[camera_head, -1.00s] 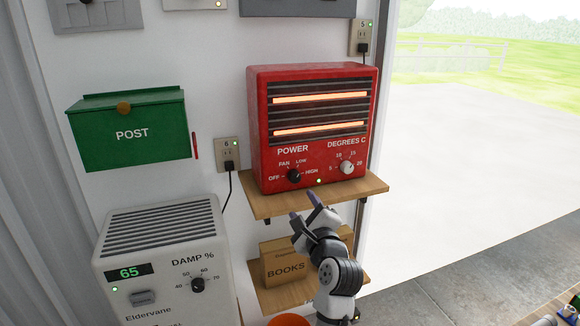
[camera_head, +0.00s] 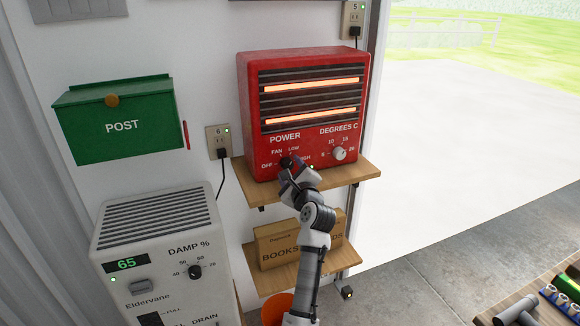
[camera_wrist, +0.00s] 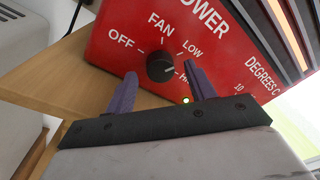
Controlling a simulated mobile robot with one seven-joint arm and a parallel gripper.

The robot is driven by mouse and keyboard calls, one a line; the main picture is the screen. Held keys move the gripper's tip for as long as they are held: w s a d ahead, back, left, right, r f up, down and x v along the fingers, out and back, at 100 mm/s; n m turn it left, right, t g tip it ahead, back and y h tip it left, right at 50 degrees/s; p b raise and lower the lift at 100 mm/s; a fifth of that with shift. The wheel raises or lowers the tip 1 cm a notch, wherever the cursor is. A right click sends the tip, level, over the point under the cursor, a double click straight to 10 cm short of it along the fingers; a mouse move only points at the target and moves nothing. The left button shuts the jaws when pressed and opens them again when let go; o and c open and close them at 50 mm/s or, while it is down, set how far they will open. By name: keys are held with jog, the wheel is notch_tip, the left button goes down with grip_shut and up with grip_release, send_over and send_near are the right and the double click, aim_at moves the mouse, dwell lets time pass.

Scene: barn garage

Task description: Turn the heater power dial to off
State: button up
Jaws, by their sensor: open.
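The red heater (camera_head: 250,120) stands on a wooden shelf with two bars glowing orange. Its black power dial (camera_wrist: 160,67) shows in the wrist view, with OFF, FAN, LOW and a partly hidden HIGH around it. A pale mark on the dial seems to point toward HIGH. My gripper (camera_wrist: 161,74) is open, with one purple finger on each side of the dial in the picture. I cannot tell whether they touch it. In the head view my gripper (camera_head: 290,168) is at the heater's lower left front and partly covers the dial.
The white temperature dial (camera_head: 339,154) is to the right on the same heater. The wooden shelf (camera_head: 350,174) juts out below it. A white dehumidifier (camera_head: 160,250) and a green post box (camera_head: 115,120) are at left.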

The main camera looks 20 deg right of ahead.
jog(key=shift+w, duration=0.5)
jog(key=c, duration=1)
